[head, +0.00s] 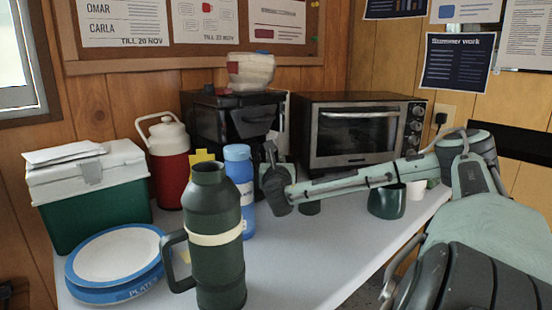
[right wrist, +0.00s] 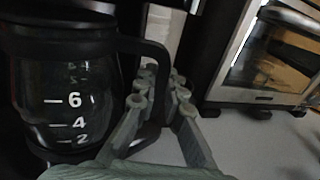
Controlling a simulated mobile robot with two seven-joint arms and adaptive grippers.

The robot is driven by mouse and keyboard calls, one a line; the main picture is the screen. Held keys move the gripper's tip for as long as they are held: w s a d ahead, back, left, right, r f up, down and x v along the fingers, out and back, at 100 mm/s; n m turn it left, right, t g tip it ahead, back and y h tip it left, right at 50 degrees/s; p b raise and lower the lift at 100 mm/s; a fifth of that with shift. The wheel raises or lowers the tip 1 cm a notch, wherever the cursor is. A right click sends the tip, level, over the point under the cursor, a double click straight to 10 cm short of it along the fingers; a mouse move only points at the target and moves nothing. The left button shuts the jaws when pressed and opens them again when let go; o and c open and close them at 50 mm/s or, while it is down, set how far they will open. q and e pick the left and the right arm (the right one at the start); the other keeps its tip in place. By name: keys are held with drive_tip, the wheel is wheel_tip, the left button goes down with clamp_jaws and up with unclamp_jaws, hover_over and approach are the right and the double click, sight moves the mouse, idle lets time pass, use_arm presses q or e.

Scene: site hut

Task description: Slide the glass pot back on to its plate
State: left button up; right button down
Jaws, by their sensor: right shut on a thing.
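The glass pot (right wrist: 75,95) is at the left of the right wrist view, upright, with white marks 2, 4 and 6 and a black lid and handle (right wrist: 155,52). It looks empty. My right gripper (right wrist: 160,92) is shut on the handle. In the head view, my right gripper (head: 271,158) is in front of the black coffee maker (head: 215,113), beside the blue bottle. The pot is mostly hidden there by the bottle and gripper. The plate is not clearly visible, so I cannot tell how the pot sits on it. My left gripper is not in view.
A green flask (head: 213,265) and blue bottle (head: 238,165) stand in front of the coffee maker. A toaster oven (head: 360,130) is close on the right, with a green mug (head: 387,203) before it. A red jug (head: 168,160), cool box (head: 95,210) and plates (head: 118,255) are left.

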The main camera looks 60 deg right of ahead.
drive_tip(key=shift+f, duration=0.1)
idle(0.3)
drive_tip(key=c, duration=1.6)
unclamp_jaws()
drive_tip(key=shift+o, duration=0.2)
drive_tip(key=shift+f, duration=0.15)
drive_tip(key=v, duration=1.2)
